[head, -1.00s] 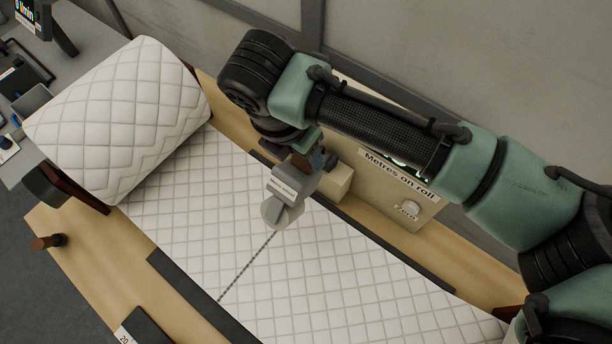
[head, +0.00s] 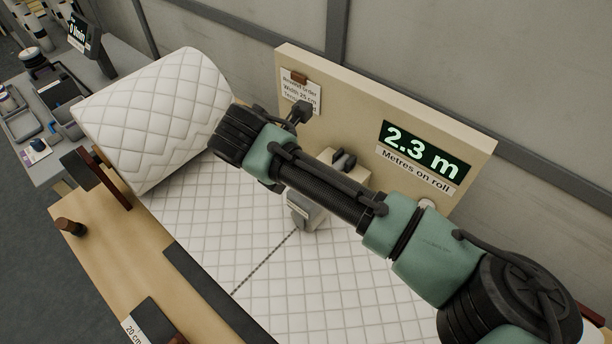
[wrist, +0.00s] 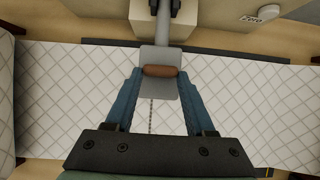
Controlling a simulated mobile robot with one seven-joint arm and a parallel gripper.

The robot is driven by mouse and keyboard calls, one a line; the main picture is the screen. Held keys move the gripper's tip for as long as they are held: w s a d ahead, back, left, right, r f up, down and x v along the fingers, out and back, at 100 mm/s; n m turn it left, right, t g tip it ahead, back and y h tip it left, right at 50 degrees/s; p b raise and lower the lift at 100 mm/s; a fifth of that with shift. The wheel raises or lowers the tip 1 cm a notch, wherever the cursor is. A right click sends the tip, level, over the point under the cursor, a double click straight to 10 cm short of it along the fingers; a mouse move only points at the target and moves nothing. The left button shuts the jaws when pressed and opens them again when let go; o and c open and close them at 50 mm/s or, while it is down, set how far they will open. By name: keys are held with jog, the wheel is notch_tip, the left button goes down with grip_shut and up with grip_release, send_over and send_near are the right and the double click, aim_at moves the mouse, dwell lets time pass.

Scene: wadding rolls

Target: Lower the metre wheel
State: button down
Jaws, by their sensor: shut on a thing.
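The metre wheel's grey housing (head: 302,213) shows below my forearm in the head view, over the white quilted wadding (head: 190,205). In the wrist view its grey plate (wrist: 158,94) carries a brown handle (wrist: 160,71). A grey arm runs from the plate to a beige block (wrist: 203,16) at the back. My gripper (wrist: 160,73) has its two blue fingers at the ends of the handle and is shut on it.
A display (head: 420,150) on the beige back panel (head: 360,95) reads 2.3 m. A large wadding roll (head: 155,115) lies at the left end. A dark strip (head: 215,295) edges the wooden table (head: 120,255). A dark dashed line (head: 265,263) crosses the wadding.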

jog(key=shift+s+a+f, duration=0.2)
jog(key=shift+s+f, duration=0.15)
jog(key=shift+f, duration=0.2)
jog(key=c, duration=0.5)
grip_release()
jog(key=shift+o, duration=1.3)
jog(key=shift+w+r, duration=0.1)
jog(key=shift+w, duration=0.1)
jog(key=shift+r, duration=0.15)
jog(key=shift+s+r, duration=0.1)
jog(key=shift+r, duration=0.2)
jog(key=b+v, duration=0.1)
jog(key=v, duration=1.1)
jog(key=shift+r, duration=0.1)
